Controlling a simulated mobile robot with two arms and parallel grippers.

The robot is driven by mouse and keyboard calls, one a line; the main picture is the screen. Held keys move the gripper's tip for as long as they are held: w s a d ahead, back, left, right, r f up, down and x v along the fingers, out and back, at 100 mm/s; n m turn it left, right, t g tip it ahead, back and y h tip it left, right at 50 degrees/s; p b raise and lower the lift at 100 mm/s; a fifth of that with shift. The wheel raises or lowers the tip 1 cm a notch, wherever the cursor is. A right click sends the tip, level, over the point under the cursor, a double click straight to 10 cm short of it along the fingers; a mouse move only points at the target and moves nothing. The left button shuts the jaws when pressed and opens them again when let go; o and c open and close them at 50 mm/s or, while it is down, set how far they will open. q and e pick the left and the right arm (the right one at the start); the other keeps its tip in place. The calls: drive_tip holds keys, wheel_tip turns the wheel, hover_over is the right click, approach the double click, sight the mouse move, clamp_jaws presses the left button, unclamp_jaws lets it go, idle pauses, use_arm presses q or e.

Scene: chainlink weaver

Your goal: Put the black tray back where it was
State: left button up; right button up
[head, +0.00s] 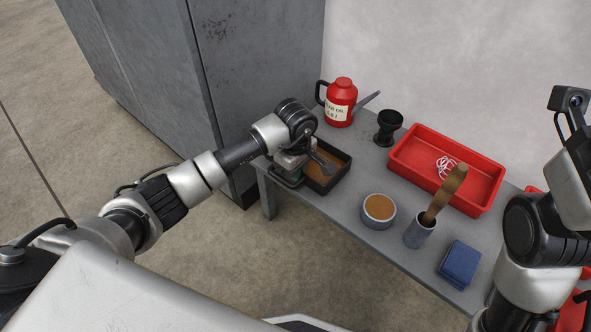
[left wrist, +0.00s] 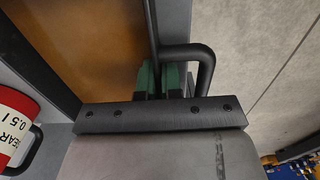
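The black tray (head: 331,187) is at the left end of the grey table, with a brown surface or contents inside. In the left wrist view its dark wall (left wrist: 150,28) and a black bent handle (left wrist: 205,62) show close up. My left gripper (head: 291,178) is at the tray's near left side. In the left wrist view its green-backed fingers (left wrist: 160,80) are close together, with a black part of the tray between them. Whether the tray touches the table is hard to tell. My right arm is at the right, with its gripper out of sight.
A red oil can (head: 341,103) and a black cup-like piece (head: 388,127) stand behind the tray. A red bin (head: 478,195) holds white links.

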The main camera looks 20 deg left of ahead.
use_arm(q)
drive_tip(key=o, duration=0.4)
